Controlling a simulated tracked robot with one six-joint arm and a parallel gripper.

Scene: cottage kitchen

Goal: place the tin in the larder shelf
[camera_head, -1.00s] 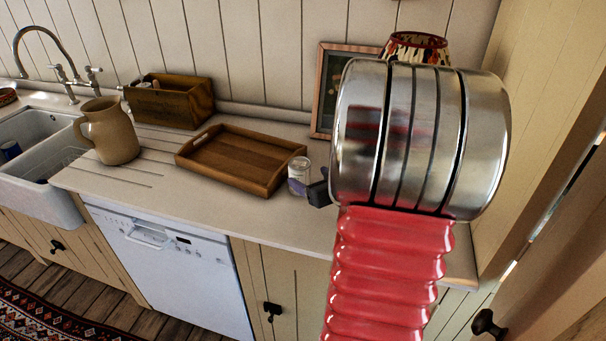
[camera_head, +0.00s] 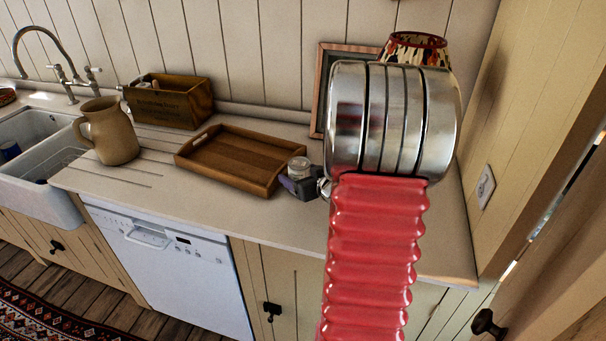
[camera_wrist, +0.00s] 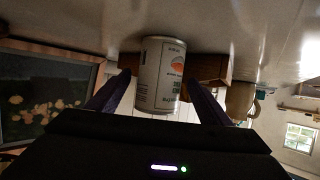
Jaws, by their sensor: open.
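The tin (camera_wrist: 160,90) has a pale printed label with an orange mark. In the wrist view it stands between the two dark fingers of my gripper (camera_wrist: 160,77), which is open around it. I cannot tell whether either finger touches it. In the head view the tin's silvery top (camera_head: 299,166) shows on the counter by the tray's right end. My gripper (camera_head: 301,187) is a small dark shape just in front of it there, mostly hidden by my arm. I cannot make out a larder shelf in either view.
A wooden tray (camera_head: 203,171) lies left of the tin. A jug (camera_head: 112,135) and a wooden box (camera_head: 168,108) stand farther left, near the sink (camera_head: 38,190). A picture frame (camera_head: 322,95) leans at the wall. The front counter strip (camera_head: 200,205) is clear.

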